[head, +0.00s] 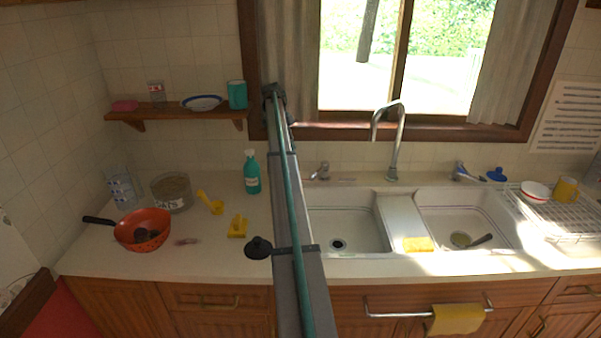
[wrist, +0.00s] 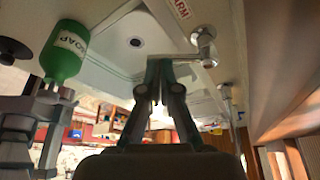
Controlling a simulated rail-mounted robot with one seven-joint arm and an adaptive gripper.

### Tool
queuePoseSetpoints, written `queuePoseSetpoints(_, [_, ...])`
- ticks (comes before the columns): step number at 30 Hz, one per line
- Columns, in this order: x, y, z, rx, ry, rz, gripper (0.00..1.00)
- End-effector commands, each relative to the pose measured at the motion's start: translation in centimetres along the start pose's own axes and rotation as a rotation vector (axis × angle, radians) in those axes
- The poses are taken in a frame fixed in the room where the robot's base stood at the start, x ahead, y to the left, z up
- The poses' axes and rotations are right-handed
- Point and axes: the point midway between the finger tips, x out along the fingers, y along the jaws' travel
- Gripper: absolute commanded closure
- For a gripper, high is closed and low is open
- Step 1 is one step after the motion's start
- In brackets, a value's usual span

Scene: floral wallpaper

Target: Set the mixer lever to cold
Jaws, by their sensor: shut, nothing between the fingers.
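The chrome mixer lever (wrist: 184,59) runs sideways from its round chrome body (wrist: 204,42) in the wrist view, which looks upside down. A small label with red letters ending in "ARM" (wrist: 180,8) lies near the body. My gripper (wrist: 160,63) is shut and empty, its fingertips at the lever's free end; I cannot tell whether they touch it. In the head view the mixer (head: 321,172) sits behind the left basin, just right of my arm column. My gripper is hidden there.
A window is behind.

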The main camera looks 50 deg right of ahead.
Motion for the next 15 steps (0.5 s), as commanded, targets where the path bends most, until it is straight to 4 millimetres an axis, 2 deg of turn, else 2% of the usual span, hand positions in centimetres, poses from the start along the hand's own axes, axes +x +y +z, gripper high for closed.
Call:
queuePoseSetpoints(9, [0.2,0.1,0.0,0.000,0.001,0.000,1.00])
queuePoseSetpoints(15, [1.7,0.2,-0.2,0.000,0.002,0.001,1.00])
